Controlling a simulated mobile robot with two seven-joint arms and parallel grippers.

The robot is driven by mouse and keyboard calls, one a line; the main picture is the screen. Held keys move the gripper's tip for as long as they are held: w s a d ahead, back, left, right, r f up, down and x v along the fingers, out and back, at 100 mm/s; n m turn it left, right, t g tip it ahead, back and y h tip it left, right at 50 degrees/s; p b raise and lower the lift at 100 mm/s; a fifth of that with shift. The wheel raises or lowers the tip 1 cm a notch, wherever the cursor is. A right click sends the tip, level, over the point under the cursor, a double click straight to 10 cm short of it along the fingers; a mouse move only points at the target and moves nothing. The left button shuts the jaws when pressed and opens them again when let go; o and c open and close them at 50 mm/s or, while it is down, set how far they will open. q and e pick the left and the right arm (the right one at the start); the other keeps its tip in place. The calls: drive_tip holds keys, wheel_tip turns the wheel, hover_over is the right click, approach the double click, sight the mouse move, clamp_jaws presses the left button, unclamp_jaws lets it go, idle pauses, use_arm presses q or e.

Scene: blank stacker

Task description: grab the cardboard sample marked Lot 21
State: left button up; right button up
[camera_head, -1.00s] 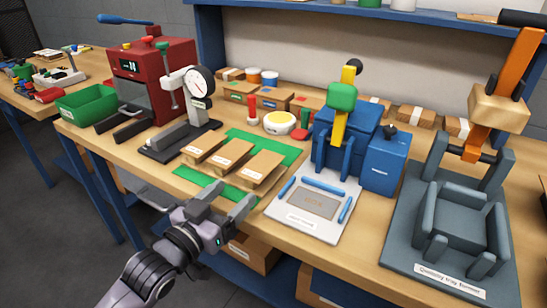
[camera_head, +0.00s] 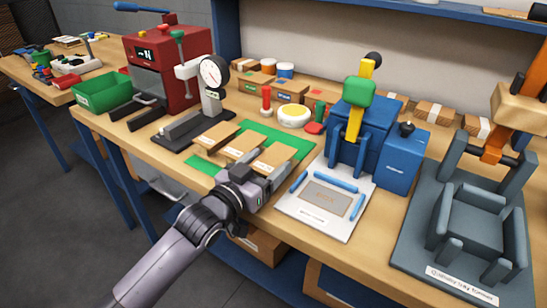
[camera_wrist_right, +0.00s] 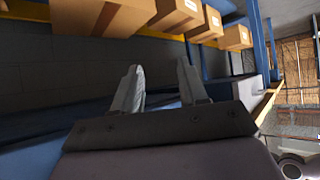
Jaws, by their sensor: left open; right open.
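Three flat brown cardboard samples lie side by side on a green mat (camera_head: 208,165) in the head view: a left one (camera_head: 215,136), a middle one (camera_head: 242,147) and a right one (camera_head: 274,156). They carry small pale labels, too small to read, so I cannot tell which is Lot 21. My left gripper (camera_head: 270,171) is open at the near edge of the mat, its fingers pointing at the right sample and partly covering its near end. I cannot tell whether they touch it. My right gripper (camera_wrist_right: 160,85) is open and empty in the right wrist view, away from the samples.
A dial gauge stand (camera_head: 213,85) stands left of the mat. A blue press with a white base plate (camera_head: 314,222) stands close on the right. A grey tray former (camera_head: 470,210) is farther right.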

use_arm(q)
drive_tip(key=shift+d, duration=0.1)
drive_tip(key=c, duration=0.7)
drive_tip(key=shift+o, duration=0.2)
drive_tip(key=shift+r, duration=0.1)
